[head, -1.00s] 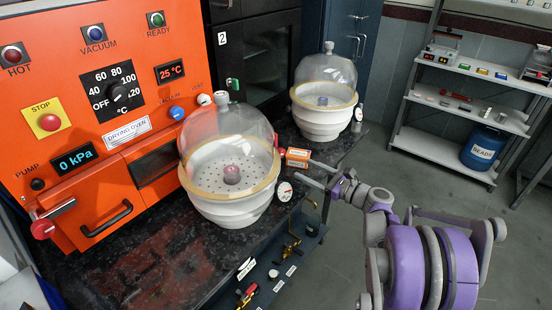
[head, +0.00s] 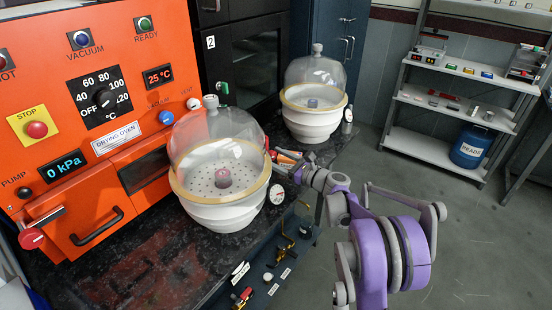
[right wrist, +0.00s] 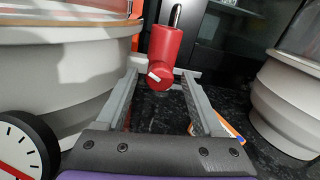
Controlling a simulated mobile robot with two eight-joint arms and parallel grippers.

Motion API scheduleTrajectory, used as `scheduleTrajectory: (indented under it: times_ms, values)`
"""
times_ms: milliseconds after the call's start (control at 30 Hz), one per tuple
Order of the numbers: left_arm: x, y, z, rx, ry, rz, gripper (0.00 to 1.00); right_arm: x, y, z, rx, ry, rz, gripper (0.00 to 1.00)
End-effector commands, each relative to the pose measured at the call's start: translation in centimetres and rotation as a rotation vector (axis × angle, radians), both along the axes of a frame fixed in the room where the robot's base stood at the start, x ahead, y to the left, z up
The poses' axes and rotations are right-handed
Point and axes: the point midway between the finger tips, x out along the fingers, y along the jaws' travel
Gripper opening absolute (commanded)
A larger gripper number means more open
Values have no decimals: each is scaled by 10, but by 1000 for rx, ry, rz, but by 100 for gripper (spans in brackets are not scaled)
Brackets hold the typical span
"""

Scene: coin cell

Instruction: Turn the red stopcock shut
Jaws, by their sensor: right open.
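The red stopcock (right wrist: 163,58) shows in the right wrist view with a white mark on its rounded end. In the head view only a small red part of it (head: 272,155) shows beside the near desiccator (head: 224,211). My right gripper (right wrist: 160,75) is open. Its two fingers stand left and right of the stopcock's lower end, with gaps visible; whether either touches is hard to tell. In the head view the right gripper (head: 291,167) reaches in beside the desiccator and partly hides the stopcock. My left gripper is not in view.
A round dial gauge (right wrist: 22,148) sits close at left of my right gripper. An orange-and-white box (right wrist: 232,132) lies behind the right finger. A second desiccator (head: 312,122) stands farther back. The orange drying oven (head: 100,160) is at left.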

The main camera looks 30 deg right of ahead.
Motion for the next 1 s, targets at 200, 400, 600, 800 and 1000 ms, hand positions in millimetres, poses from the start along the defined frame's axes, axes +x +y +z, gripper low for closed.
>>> scheduleTrajectory:
  times_ms: [200,400,600,800,1000]
  values:
    - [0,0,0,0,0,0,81,0,0,0,0,0,0,55]
    - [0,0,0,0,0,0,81,0,0,0,0,0,0,19]
    - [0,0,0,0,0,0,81,0,0,0,0,0,0,0]
    - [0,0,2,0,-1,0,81,0,0,0,-76,-28,0,0]
    - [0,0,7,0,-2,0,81,0,-1,1,-303,-112,1,0]
